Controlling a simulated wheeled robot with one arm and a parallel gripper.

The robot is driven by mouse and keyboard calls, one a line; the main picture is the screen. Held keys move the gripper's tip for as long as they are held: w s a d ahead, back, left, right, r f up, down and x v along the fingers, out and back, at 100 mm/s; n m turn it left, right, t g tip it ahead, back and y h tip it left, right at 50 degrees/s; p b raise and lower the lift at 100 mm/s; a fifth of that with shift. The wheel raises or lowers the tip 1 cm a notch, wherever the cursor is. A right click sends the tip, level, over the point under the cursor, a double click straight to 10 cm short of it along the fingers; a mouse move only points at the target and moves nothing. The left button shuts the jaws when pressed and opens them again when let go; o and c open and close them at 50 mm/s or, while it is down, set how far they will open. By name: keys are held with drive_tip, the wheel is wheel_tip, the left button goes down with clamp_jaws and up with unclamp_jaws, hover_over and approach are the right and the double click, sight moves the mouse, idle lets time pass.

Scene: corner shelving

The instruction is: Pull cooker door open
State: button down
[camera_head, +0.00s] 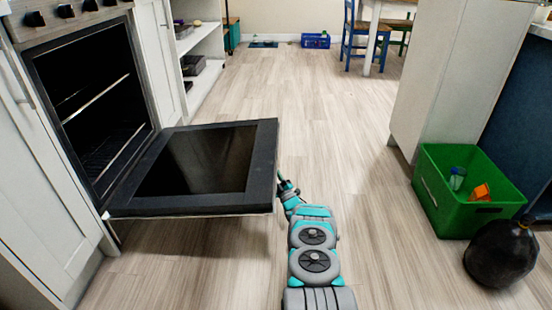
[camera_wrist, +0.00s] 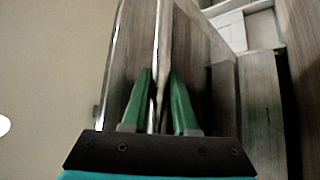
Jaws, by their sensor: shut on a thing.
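The cooker (camera_head: 90,95) stands at the left with its dark inside and wire racks showing. Its cooker door (camera_head: 262,160), dark-framed with a glass pane, is folded down and lies about level over the floor. My gripper (camera_head: 284,186) is at the door's outer edge, on the right side. In the wrist view my gripper (camera_wrist: 162,75) has its two green fingers on either side of a thin upright strip, shut on the door's edge or handle; which of the two I cannot tell.
White cabinets (camera_head: 40,190) flank the cooker. A green crate (camera_head: 450,215) with small items and a dark round jug (camera_head: 502,252) stand on the floor at the right. A blue crate (camera_head: 316,41), a chair (camera_head: 352,40) and a table are at the back. The middle floor is clear.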

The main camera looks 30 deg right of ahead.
drive_tip(key=shift+w+a+f, duration=0.1)
drive_tip(key=shift+a+f, duration=0.1)
drive_tip(key=shift+f, duration=0.3)
drive_tip(key=shift+w+a+f, duration=0.1)
drive_tip(key=shift+a+f, duration=0.1)
drive_tip(key=shift+f, duration=0.25)
drive_tip(key=c, duration=0.9)
unclamp_jaws()
drive_tip(key=shift+a+r, duration=0.1)
drive_tip(key=shift+o, duration=1.1)
drive_tip(key=shift+d, duration=0.25)
drive_tip(key=shift+s, duration=0.1)
drive_tip(key=shift+s+d, duration=0.1)
